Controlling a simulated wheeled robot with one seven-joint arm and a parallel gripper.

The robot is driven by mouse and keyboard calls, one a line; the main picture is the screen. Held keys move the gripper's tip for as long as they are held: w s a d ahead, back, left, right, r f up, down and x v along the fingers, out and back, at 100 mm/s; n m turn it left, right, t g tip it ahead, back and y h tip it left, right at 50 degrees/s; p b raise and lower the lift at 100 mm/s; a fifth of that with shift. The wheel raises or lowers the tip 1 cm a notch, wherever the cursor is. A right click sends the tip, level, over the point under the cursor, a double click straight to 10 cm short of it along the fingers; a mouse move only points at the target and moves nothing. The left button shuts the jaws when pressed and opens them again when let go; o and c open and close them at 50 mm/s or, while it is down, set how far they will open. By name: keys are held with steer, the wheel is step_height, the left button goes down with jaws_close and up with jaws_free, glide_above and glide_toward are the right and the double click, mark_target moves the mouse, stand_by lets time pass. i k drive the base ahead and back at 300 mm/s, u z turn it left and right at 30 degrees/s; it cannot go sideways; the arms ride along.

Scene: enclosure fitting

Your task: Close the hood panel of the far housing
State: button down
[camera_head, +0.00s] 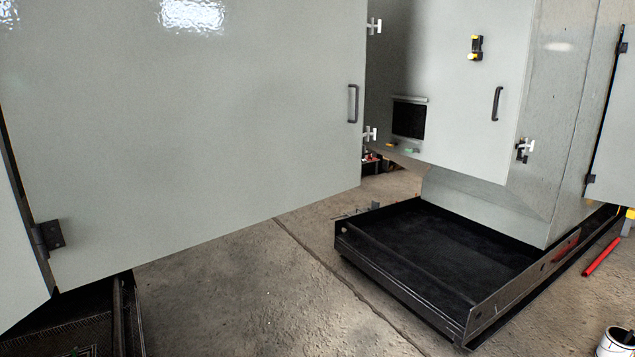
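A grey housing (568,105) stands at the back right, above a black base tray (420,255). Its front panel (455,110) carries a dark handle (497,103) and a small black and yellow fitting (475,48). A pale latch (525,147) sits beside the panel's lower right corner. A large grey panel (190,120) fills the left foreground, with a dark hinge (50,236) at its lower left and a handle (353,103) near its right edge. It stands out over the floor and hides part of the far housing. I cannot tell which panel is the hood panel. My gripper is not in view.
A red bar (602,257) lies on the floor at the right, and a white can (614,342) stands at the lower right corner. A dark base (95,318) shows at the lower left. Bare concrete floor (265,285) lies between the two bases.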

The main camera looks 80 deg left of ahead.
mark_target(140, 132)
steer(key=u, duration=3.1)
steer(key=i, duration=1.65)
steer(key=u, duration=0.15)
